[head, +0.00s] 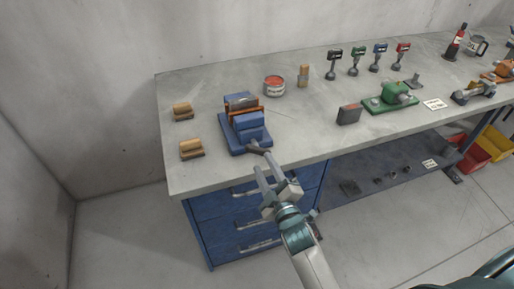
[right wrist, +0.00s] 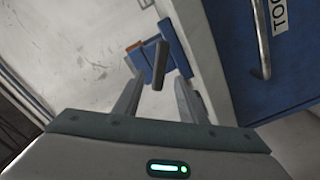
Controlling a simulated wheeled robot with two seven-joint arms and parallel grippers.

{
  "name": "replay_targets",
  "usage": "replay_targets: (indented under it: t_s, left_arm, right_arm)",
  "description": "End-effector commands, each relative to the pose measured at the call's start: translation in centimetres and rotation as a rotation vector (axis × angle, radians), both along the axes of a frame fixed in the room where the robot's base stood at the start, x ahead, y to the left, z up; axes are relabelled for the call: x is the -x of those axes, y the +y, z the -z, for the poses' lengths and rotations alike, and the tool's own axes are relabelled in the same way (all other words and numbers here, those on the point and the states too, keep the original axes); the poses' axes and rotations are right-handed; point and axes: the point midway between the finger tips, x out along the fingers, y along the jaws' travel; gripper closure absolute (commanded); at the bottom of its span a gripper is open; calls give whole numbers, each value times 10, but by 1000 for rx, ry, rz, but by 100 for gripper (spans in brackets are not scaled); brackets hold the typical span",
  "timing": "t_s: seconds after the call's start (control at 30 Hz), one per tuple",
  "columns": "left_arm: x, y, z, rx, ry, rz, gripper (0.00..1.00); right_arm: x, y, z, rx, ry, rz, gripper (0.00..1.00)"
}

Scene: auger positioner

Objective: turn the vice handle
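The blue vice (head: 246,122) stands near the front left edge of the workbench, with an orange-brown piece between its jaws. Its dark handle (head: 257,148) sticks out at the front, over the bench edge. My right gripper (head: 264,176) is in front of the vice, just below the handle. In the right wrist view the gripper (right wrist: 157,92) is open, and the dark handle (right wrist: 160,65) shows between and beyond its two fingers, with the blue vice (right wrist: 175,48) behind it. I cannot tell whether a finger touches the handle. My left gripper is not in view.
The workbench (head: 210,92) carries two wooden blocks (head: 182,112) at left, a red tin (head: 274,86), a dark box (head: 349,114) and a green tool (head: 392,97). Blue drawers (head: 225,205) with handles stand under the bench, close to my right gripper.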

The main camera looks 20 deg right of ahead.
Motion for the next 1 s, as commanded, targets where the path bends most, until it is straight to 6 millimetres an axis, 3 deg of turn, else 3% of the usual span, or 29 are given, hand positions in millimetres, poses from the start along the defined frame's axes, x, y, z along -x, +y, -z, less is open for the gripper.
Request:
replay_targets:
  t_s: [0.2,0.4,0.87,1.0]
  left_arm:
    - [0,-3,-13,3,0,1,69]
    - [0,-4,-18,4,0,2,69]
    - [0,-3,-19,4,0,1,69]
    - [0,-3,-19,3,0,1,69]
  right_arm:
    - [-39,2,-3,1,-1,0,62]
    - [-63,2,-2,2,-1,0,62]
    - [-72,3,0,1,0,0,62]
    - [-72,3,0,1,0,0,91]
